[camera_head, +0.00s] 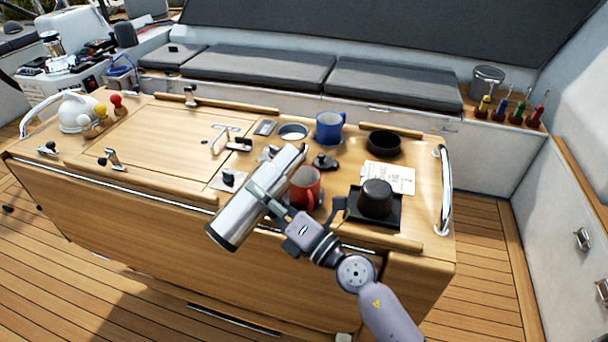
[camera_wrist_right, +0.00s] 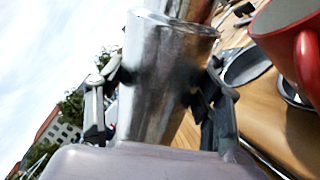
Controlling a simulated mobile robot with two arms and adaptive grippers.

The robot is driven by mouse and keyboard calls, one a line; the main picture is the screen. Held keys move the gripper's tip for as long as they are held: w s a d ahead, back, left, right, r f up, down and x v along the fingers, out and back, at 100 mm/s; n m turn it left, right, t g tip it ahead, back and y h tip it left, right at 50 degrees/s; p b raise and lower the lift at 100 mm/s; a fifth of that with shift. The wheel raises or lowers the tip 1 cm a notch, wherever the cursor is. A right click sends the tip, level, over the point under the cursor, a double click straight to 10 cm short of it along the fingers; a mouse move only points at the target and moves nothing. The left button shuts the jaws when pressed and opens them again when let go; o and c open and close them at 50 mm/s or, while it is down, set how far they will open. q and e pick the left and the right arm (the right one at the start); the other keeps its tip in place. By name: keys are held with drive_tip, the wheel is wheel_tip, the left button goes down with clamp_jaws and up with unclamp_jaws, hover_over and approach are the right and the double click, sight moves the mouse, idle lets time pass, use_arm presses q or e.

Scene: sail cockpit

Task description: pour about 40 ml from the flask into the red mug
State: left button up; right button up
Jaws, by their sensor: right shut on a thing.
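The flask (camera_head: 243,212), a silver cylinder with a dark base, is held in the air by my right gripper (camera_head: 272,206). It is tilted, its base low at the left and its other end high at the right, by the red mug (camera_head: 311,197). The red mug stands upright on the table, partly hidden by the flask. In the wrist view the fingers of my right gripper (camera_wrist_right: 158,100) close around the flask (camera_wrist_right: 155,75), and the red mug (camera_wrist_right: 303,50) shows at the upper right. No stream of liquid is visible. My left gripper is not in view.
On the wooden table (camera_head: 150,130) stand a blue mug (camera_head: 330,128), a metal bowl (camera_head: 293,132), a black bowl (camera_head: 384,143) and an upturned dark cup (camera_head: 376,197) on a black tray (camera_head: 380,220). A paper card (camera_head: 400,178) lies beside them.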

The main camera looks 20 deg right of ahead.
sight(273, 169)
drive_tip(key=shift+r, duration=0.15)
idle(0.8)
drive_tip(key=shift+w+d+r+n+p, duration=0.15)
drive_tip(key=shift+d+r+n+p, duration=0.1)
drive_tip(key=shift+r+n+p, duration=0.55)
drive_tip(key=r+n+p, duration=0.1)
drive_tip(key=d+r+n+p, duration=0.1)
drive_tip(key=g+p, duration=0.1)
drive_tip(key=shift+w+d+r+n, duration=0.15)
drive_tip(key=shift+w+r+n, duration=0.15)
drive_tip(key=shift+r+n, duration=0.1)
drive_tip(key=n+p, duration=0.1)
drive_tip(key=r+n+g+p, duration=0.1)
drive_tip(key=n, duration=0.1)
drive_tip(key=n+p, duration=0.1)
drive_tip(key=n, duration=0.1)
drive_tip(key=shift+d+r+y, duration=0.2)
drive_tip(key=shift+d+y, duration=0.05)
drive_tip(key=shift+y, duration=0.15)
drive_tip(key=shift+w+d+n+g+p, duration=0.1)
drive_tip(key=shift+n+g+p, duration=0.4)
drive_tip(key=shift+n, duration=0.5)
drive_tip(key=r+n+p, duration=0.1)
drive_tip(key=r+p, duration=0.1)
drive_tip(key=r+n+p, duration=0.1)
drive_tip(key=p, duration=0.2)
drive_tip(key=shift+w+d+r+n, duration=0.1)
drive_tip(key=shift+d+r+n, duration=0.1)
drive_tip(key=shift+r+n, duration=0.15)
